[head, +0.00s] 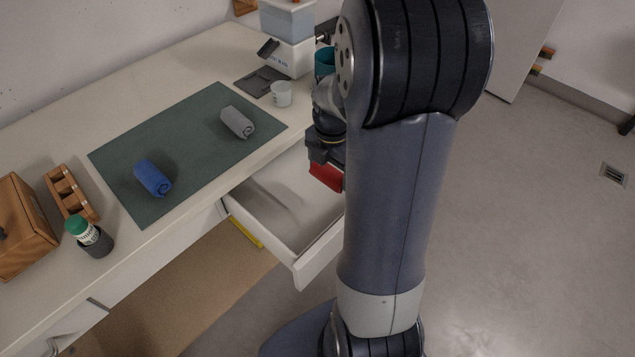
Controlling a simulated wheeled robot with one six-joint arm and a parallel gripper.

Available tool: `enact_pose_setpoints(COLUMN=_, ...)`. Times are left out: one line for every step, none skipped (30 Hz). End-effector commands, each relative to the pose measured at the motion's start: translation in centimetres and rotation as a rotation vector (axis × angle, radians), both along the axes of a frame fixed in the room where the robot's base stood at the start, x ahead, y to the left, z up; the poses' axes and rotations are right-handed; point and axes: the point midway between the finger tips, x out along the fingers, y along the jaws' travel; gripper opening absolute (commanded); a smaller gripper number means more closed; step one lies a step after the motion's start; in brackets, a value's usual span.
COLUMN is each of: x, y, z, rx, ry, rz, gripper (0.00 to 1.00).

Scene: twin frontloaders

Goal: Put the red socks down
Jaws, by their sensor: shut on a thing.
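The red socks (326,177) show as a small red roll below my gripper (325,163), partly hidden by my arm. My gripper is shut on them and holds them at the right side of an open drawer (270,230). Whether the socks are above the drawer floor or touching it I cannot tell. The part of the drawer that shows is empty. A rolled blue pair (153,178) and a rolled grey pair (238,122) lie apart on the dark green mat (185,190) on the desk.
A white cup (281,94) and a white and blue machine (288,40) stand at the back. A wooden box (22,228), a wooden rack (72,195) and a green-capped bottle (88,232) stand at the left. The mat's middle is clear.

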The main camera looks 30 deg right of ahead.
Motion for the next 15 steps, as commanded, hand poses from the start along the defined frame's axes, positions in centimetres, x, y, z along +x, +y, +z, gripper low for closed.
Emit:
enact_pose_setpoints(x=-0.1, y=0.0, z=-1.1, rx=0.002, ry=0.004, rz=0.0, gripper=0.55)
enact_pose_setpoints(x=-0.1, y=0.0, z=-1.5, rx=0.001, ry=0.005, rz=-0.001, gripper=0.55)
enact_pose_setpoints(x=0.0, y=0.0, z=-1.9, rx=0.0, ry=0.002, rz=-0.001, gripper=0.55)
enact_pose_setpoints(x=0.0, y=0.0, z=-2.2, rx=0.001, ry=0.001, rz=-0.001, gripper=0.55)
enact_pose_setpoints(x=0.0, y=0.0, z=-2.4, rx=0.001, ry=0.001, rz=-0.001, gripper=0.55)
enact_pose_setpoints(x=0.0, y=0.0, z=-2.7, rx=0.0, ry=0.001, rz=-0.001, gripper=0.55)
enact_pose_setpoints(x=0.0, y=0.0, z=-3.0, rx=0.001, ry=0.001, rz=-0.001, gripper=0.55)
enact_pose_setpoints(x=0.0, y=0.0, z=-3.4, rx=0.001, ry=0.003, rz=-0.001, gripper=0.55)
enact_pose_setpoints(x=-0.1, y=0.0, z=-4.1, rx=0.001, ry=0.003, rz=-0.001, gripper=0.55)
enact_pose_setpoints(x=-0.1, y=0.0, z=-4.6, rx=0.002, ry=0.004, rz=-0.002, gripper=0.55)
enact_pose_setpoints(x=-0.1, y=0.0, z=-5.0, rx=0.002, ry=0.004, rz=-0.002, gripper=0.55)
enact_pose_setpoints(x=-0.1, y=0.0, z=-5.5, rx=0.001, ry=0.003, rz=-0.002, gripper=0.55)
enact_pose_setpoints(x=0.0, y=0.0, z=-5.8, rx=0.001, ry=0.003, rz=-0.002, gripper=0.55)
enact_pose_setpoints(x=0.0, y=0.0, z=-6.1, rx=0.001, ry=0.001, rz=-0.002, gripper=0.55)
enact_pose_setpoints(x=0.0, y=0.0, z=-6.3, rx=0.0, ry=0.0, rz=-0.002, gripper=0.55)
